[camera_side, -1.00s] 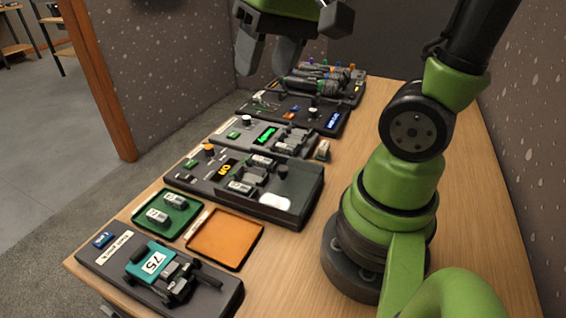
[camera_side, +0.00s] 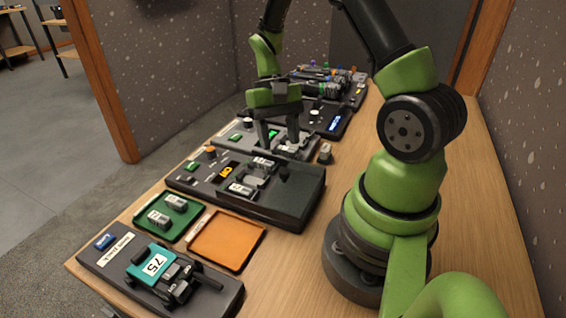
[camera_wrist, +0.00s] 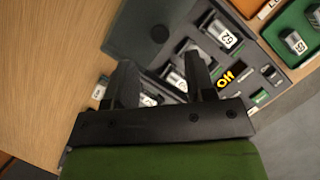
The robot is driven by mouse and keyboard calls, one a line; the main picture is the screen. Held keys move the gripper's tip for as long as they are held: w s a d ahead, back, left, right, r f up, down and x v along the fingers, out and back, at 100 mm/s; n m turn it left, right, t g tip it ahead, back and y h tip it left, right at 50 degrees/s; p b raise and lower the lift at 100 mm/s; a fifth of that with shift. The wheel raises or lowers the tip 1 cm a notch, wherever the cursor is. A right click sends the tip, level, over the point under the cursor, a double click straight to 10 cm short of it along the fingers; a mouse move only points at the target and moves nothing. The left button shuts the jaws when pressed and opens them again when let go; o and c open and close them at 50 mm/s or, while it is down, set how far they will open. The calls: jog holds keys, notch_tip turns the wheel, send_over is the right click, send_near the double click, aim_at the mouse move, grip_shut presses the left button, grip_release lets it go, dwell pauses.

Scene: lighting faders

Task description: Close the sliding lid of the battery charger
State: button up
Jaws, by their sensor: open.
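The battery charger (camera_side: 225,192) is a long dark grey box with an orange display, in the middle of the side view. Its lid (camera_side: 293,195) is a smooth dark panel with a small knob, at the charger's right end. Batteries (camera_side: 240,188) lie uncovered in the bays left of it. In the wrist view the lid (camera_wrist: 145,30) is at upper middle, beside a battery marked 62 (camera_wrist: 221,34). My gripper (camera_side: 278,143) is open, fingers pointing down, near the charger's far side and over the neighbouring device. In the wrist view it (camera_wrist: 160,72) holds nothing visible; fingertip height is unclear.
A device with a green display (camera_side: 272,133) stands just behind the charger. A loose battery (camera_side: 325,152) stands right of it. An orange tray (camera_side: 228,240) and a green tray (camera_side: 167,217) with batteries lie in front. Wood is clear to the right.

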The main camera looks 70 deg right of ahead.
aim_at(284, 170)
jog(key=x, duration=0.6)
jog(key=shift+r, duration=0.1)
grip_shut()
